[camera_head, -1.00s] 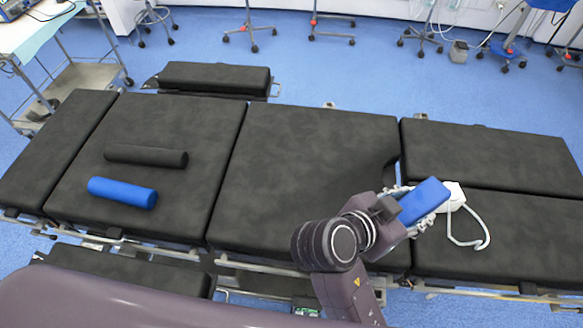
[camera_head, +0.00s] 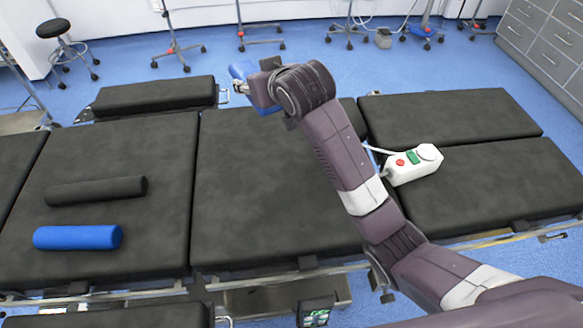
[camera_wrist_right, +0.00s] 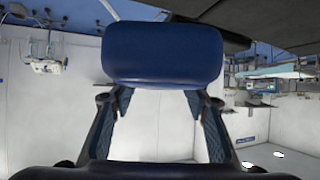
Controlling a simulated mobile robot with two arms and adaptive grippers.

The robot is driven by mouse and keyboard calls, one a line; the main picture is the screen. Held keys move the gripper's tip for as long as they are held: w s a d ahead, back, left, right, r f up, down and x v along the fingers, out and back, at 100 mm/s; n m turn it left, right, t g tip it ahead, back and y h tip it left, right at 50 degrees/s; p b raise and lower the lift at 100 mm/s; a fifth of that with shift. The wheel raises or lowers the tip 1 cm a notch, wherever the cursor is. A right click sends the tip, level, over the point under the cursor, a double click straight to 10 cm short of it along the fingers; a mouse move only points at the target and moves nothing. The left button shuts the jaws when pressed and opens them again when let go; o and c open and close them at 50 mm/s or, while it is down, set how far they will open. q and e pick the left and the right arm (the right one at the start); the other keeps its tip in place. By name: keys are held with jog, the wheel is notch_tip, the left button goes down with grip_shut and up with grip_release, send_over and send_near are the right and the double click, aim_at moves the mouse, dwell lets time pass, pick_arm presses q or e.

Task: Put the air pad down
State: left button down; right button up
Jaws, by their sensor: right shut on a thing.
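The blue air pad (camera_head: 242,71) is at the far edge of the black operating table (camera_head: 270,195), beyond the middle section. My right gripper (camera_head: 243,86) is shut on it. In the right wrist view the pad (camera_wrist_right: 162,55) is a rounded dark blue block across the fingertips (camera_wrist_right: 160,88), with both fingers reaching up to it. The gripper and wrist hide part of the pad in the head view. I cannot tell whether the pad touches anything below. My left gripper is not in view.
A blue roll (camera_head: 78,237) and a black roll (camera_head: 96,190) lie on the left section. A white box with red and green buttons (camera_head: 412,165) lies on the right section. A black side cushion (camera_head: 155,95) is at the back left. The middle section is largely clear.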

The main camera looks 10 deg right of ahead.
aim_at(260, 147)
jog(key=shift+w+a+r, duration=0.1)
jog(key=shift+w, duration=0.05)
notch_tip(260, 147, down, 20)
jog(key=shift+a+r+b, duration=0.1)
jog(key=shift+r+b, duration=0.1)
jog(key=shift+b, duration=0.1)
jog(key=o, duration=1.3)
jog(key=v, duration=1.2)
jog(key=shift+p, duration=0.4)
